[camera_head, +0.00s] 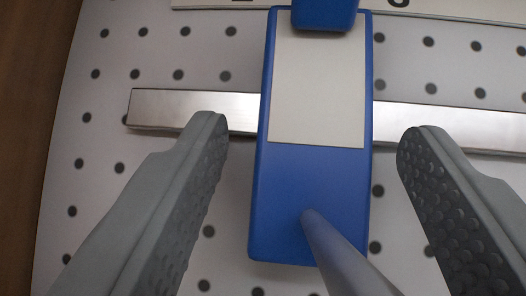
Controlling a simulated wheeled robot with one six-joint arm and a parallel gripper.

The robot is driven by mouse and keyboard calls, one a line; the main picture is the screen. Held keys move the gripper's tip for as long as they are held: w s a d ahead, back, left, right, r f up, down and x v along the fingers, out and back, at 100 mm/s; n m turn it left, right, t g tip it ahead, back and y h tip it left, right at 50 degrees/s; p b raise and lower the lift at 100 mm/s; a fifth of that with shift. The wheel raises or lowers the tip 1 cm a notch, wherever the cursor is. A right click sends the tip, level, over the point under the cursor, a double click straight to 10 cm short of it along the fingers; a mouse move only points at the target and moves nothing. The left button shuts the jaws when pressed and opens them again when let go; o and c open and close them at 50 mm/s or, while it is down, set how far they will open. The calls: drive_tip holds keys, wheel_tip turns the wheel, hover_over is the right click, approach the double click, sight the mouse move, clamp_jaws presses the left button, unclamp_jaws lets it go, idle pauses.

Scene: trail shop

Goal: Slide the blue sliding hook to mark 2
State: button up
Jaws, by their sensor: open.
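The blue sliding hook (288,200) sits on a silver rail (192,108) in the middle of the view. It has a pale label plate (318,85) on its upper part, a blue tab (324,12) at the top and a peg (335,250) pointing toward me. My gripper (312,135) is open, with one grey finger on each side of the hook. Gaps show between both fingers and the hook. A pale strip with markings (225,4) runs along the top edge; its marks are cut off, so I cannot read which is mark 2.
A white pegboard (110,200) with dark holes lies behind the rail. The rail's left end shows left of the hook; to the right it runs out of view. A dark brown surface (30,100) lies beyond the board's left edge.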

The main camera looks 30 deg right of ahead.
idle(0.3)
drive_tip(key=v, duration=1.7)
drive_tip(key=shift+f, duration=0.25)
